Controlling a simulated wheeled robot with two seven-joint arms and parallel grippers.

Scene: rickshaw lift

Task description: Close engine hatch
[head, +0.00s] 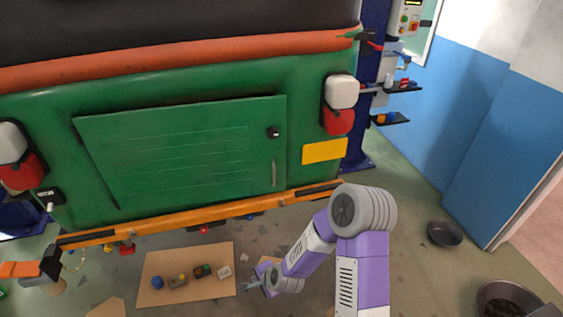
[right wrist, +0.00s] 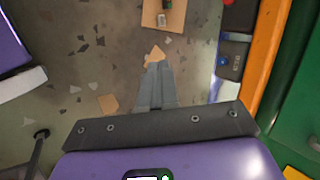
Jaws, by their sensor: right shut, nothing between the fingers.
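The engine hatch (head: 180,150) is a green ribbed panel on the back of the green rickshaw (head: 305,95) in the head view. It lies in or close to its opening, with dark gaps along its top and left edges; I cannot tell if it is fully flush. A dark round lock (head: 273,132) and an upright handle (head: 274,171) are near its right edge. My right gripper (head: 250,287) is low, below the orange bumper (head: 200,227) and apart from the hatch. Its fingers (right wrist: 155,75) are together and empty in the right wrist view. My left gripper is not in view.
A cardboard sheet (head: 215,255) with several small parts lies on the floor under the bumper. Dark bowls (head: 444,234) stand on the right. A blue post (head: 372,80) with small shelves stands right of the rickshaw. Tail lamps (head: 341,92) flank the hatch.

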